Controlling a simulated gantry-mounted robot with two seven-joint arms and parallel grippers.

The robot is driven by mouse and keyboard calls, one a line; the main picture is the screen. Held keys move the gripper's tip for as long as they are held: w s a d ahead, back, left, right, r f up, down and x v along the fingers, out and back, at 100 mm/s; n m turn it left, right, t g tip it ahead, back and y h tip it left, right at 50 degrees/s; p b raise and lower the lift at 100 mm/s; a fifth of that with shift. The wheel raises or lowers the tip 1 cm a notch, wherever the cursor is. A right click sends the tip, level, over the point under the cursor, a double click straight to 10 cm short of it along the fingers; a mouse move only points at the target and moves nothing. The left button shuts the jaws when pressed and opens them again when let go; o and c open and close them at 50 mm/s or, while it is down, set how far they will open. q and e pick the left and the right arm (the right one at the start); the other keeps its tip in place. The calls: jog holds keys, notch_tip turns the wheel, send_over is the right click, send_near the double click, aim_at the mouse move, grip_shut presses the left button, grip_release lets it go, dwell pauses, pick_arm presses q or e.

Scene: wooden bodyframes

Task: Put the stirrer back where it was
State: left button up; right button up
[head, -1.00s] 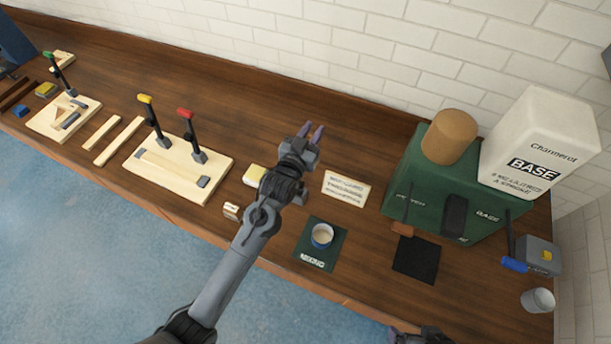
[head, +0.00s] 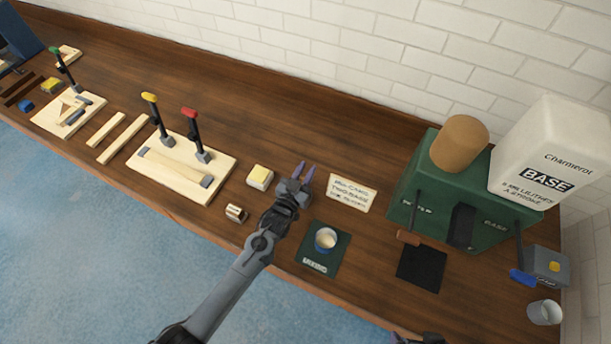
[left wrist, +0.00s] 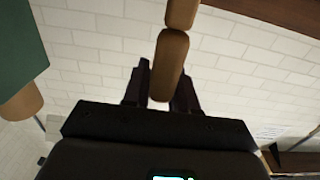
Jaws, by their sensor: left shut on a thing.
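My left gripper (head: 305,178) is above the bench in the head view, between the yellow-topped block and the printed card. In the left wrist view, the gripper (left wrist: 160,82) is shut on a brown, wooden-looking stick (left wrist: 171,62), which looks like the stirrer. It points away between the dark fingers, and its far end runs out of the picture. I cannot make out the stirrer in the head view. The blue cup (head: 326,240) with pale contents stands on the dark green mixing mat (head: 314,267), right of my left gripper. A dark part at the bottom edge may be my right gripper (head: 418,338).
The printed card (head: 352,195) lies beside the gripper. A green dispenser (head: 425,190) carries a brown cylinder (head: 460,143) and a white BASE container (head: 540,150). A black pad (head: 421,268) lies before it. Clamp boards (head: 180,185) stand left. The back middle of the bench is clear.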

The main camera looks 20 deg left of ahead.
pick_arm(q)
jog(key=shift+f, duration=1.35)
jog(key=shift+f, duration=0.2)
jog(key=o, duration=0.9)
jog(key=shift+r, duration=0.15)
